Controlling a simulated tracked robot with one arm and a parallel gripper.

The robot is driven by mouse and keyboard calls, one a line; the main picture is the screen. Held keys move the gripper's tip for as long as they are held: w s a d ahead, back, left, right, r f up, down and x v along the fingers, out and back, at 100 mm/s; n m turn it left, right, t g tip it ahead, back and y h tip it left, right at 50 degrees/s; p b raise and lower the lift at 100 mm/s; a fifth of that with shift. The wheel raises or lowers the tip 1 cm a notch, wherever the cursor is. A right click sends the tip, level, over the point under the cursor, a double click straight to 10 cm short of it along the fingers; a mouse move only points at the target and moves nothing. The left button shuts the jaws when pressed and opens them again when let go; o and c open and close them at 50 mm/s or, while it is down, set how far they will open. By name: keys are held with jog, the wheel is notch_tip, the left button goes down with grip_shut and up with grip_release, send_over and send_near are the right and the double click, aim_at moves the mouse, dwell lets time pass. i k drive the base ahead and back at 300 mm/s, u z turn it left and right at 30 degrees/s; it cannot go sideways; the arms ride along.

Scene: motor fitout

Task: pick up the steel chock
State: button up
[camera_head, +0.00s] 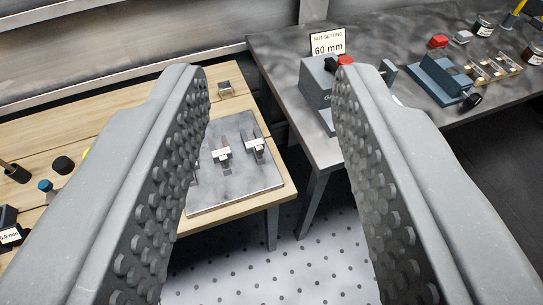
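My gripper (272,85) is open and empty, its two studded grey fingers reaching in from the left and right sides. It is above and short of the tables, touching nothing. Between the fingers, a grey metal plate (236,188) lies on the wooden bench (279,195). Two small dark metal pieces with white labels, a left one (222,155) and a right one (256,148), stand on the plate. A small metallic block (225,88) sits on the wood behind the plate. I cannot tell which of these is the steel chock. The left finger hides part of the plate.
A dark bench (285,45) at the right holds a grey vise-like device (316,80), a "60 mm" sign (327,44), a blue-grey fixture (440,78) and a compartmented tray (495,68). Knobs and a black block (8,218) are at left.

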aim_at(255, 142)
jog(key=u, duration=0.15)
jog(key=i, duration=0.9)
jog(key=z, duration=0.05)
